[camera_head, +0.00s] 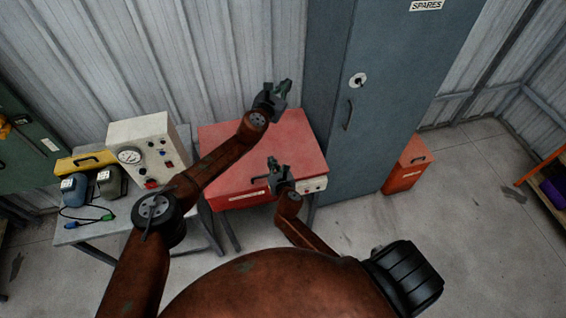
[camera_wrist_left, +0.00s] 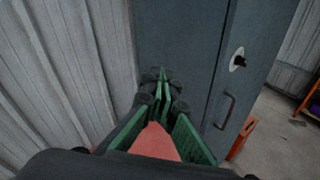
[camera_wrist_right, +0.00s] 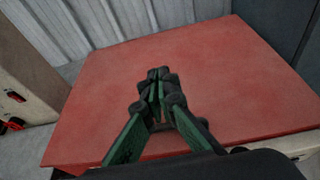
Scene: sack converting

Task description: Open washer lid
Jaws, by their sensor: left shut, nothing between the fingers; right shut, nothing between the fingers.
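The washer is a red box on legs with a flat red lid (camera_head: 228,143), which lies down shut. The lid also fills much of the right wrist view (camera_wrist_right: 225,75). The washer's front is partly hidden by my right arm.
A tall blue-grey cabinet (camera_head: 385,100) stands right against the washer's side. A red box (camera_head: 407,165) sits on the floor beyond it. At left, a table (camera_head: 82,232) carries a beige gauge box (camera_head: 150,150) and a yellow case (camera_head: 85,162). A corrugated wall is behind.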

